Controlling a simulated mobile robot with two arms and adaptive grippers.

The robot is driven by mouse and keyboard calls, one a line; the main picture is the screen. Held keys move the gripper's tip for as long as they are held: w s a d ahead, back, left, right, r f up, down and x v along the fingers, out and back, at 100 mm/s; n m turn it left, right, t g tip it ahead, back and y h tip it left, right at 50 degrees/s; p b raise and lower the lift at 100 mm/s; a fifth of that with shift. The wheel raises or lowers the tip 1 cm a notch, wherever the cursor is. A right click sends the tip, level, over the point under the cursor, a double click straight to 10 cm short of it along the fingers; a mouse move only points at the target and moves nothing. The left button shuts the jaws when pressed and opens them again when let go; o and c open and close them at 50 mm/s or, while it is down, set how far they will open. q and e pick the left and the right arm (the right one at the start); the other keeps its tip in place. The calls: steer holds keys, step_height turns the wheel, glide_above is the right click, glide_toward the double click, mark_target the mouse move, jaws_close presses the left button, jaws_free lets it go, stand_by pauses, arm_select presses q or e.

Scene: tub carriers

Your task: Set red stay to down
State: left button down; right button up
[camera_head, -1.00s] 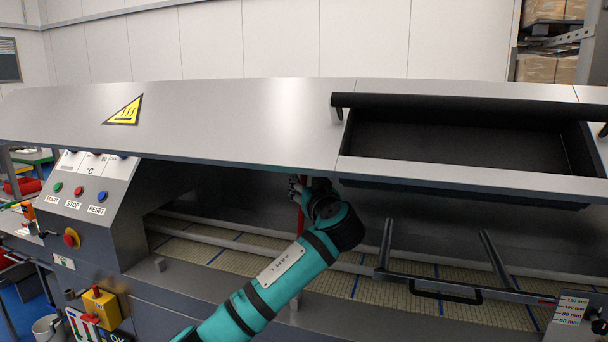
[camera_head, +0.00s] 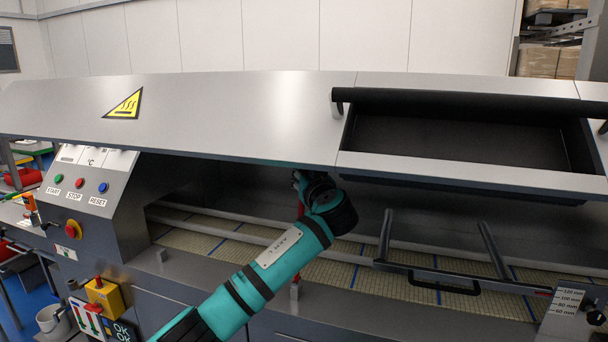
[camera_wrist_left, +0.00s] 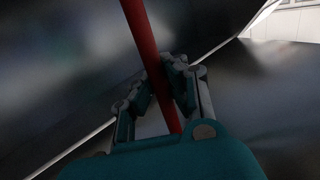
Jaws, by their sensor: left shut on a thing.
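The red stay (camera_head: 300,211) is a thin red rod under the front edge of the long grey hood (camera_head: 230,120). In the head view only a short piece shows beside my left wrist; its ends are hidden by the arm and hood. My left gripper (camera_head: 298,179) is at the stay, just below the hood's lower edge. In the left wrist view the red stay (camera_wrist_left: 143,40) runs down between the two fingers, and the gripper (camera_wrist_left: 165,88) is shut on it. The hood stands raised over the machine bed. My right gripper is not in view.
A control panel (camera_head: 88,180) with buttons stands at the left. A black-handled frame (camera_head: 440,278) lies over the gridded belt (camera_head: 345,272) at the right. The hood has a black-rimmed opening (camera_head: 460,140) at the upper right. A yellow box (camera_head: 103,296) sits at the lower left.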

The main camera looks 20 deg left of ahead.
arm_select(q)
steer(key=shift+w+f, duration=0.15)
steer(key=shift+f, duration=0.1)
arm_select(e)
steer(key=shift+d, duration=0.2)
